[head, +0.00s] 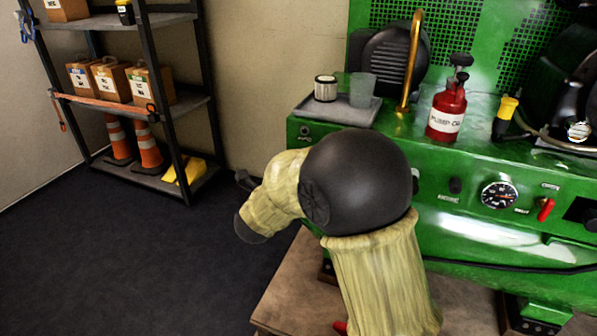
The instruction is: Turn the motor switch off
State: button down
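A green machine panel (470,225) carries several controls, and their labels are too small to read surely. A black knob (455,185) sits above a blurred label left of the gauge. A red lever (545,209) sits right of the gauge, tilted, with small labels around it. A small dark knob (304,130) is at the panel's upper left. I cannot tell which one is the motor switch. My arm, in a yellowish sleeve with a black joint, covers part of the panel. My gripper (246,208) is at its left end, dark and partly hidden, away from these controls; its opening is unclear.
A round gauge (499,196) is on the panel. On top stand a red pump oil can (447,112), a yellow-capped bottle (505,118) and a grey tray (312,110) with two cups. A shelf (180,105) stands at the left. The dark floor between is clear.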

jog(key=shift+f, duration=0.1)
dwell(0.3)
jog(key=c, duration=1.5)
grip_release()
jog(key=shift+o, duration=0.2)
jog(key=p+v, duration=0.5)
jog(key=v, duration=1.2)
jog(key=shift+s, duration=0.2)
jog(key=shift+w, duration=0.1)
